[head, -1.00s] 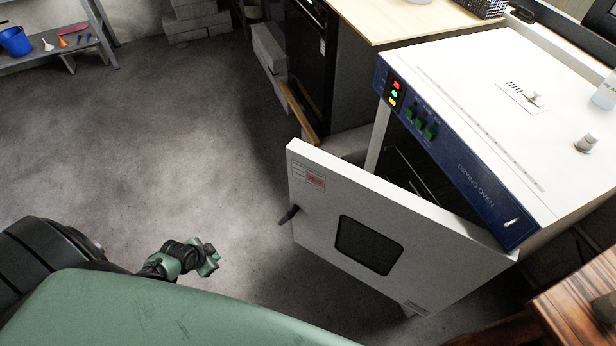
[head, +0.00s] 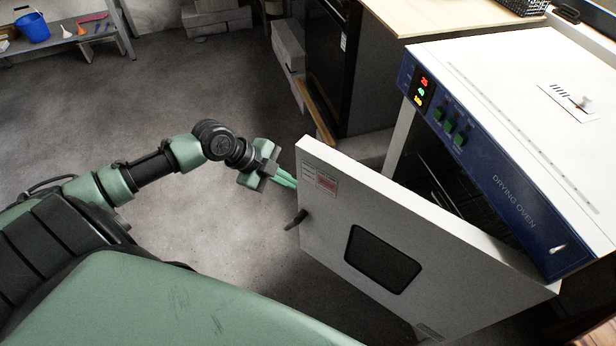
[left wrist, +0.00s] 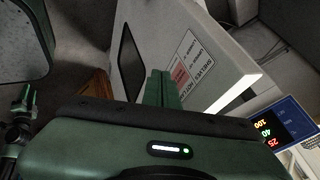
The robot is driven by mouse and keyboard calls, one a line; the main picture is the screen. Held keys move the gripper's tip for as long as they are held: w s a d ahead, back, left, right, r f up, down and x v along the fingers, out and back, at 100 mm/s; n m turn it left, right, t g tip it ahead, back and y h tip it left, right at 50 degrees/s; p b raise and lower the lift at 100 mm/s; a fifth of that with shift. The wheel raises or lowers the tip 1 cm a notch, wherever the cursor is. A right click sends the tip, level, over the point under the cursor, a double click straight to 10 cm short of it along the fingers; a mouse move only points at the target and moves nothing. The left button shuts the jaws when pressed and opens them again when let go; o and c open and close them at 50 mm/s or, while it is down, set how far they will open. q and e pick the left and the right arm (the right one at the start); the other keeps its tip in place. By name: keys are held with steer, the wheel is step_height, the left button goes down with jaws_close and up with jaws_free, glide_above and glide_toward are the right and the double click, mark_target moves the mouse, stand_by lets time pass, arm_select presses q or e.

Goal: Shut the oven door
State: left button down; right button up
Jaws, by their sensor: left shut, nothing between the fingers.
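The drying oven (head: 505,200) stands at the right of the head view, with a white top and a blue control panel. Its white door (head: 345,225) stands open, swung out toward me, with a dark window and a dark handle (head: 296,220) near its free edge. My left gripper (head: 292,181) is shut and empty beside the door's upper free corner. I cannot tell whether the fingertips touch the door. In the left wrist view the closed fingers (left wrist: 162,88) show in front of the door (left wrist: 205,60) and its label. My right gripper does not clearly show in the head view.
A wooden-topped bench (head: 425,18) with a dark cabinet below stands behind the oven. Grey blocks (head: 288,60) lie on the floor beside it. A shelf with a blue bucket (head: 32,27) is at the far left. The floor left of the door is clear.

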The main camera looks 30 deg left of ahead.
arm_select(q)
steer(key=w+f, duration=0.1)
steer(key=w, duration=0.1)
steer(key=w+d+f, duration=0.1)
steer(key=w, duration=0.1)
steer(key=w+d+f, duration=0.1)
steer(key=w, duration=0.1)
steer(key=shift+d+f, duration=0.15)
steer(key=shift+f, duration=0.15)
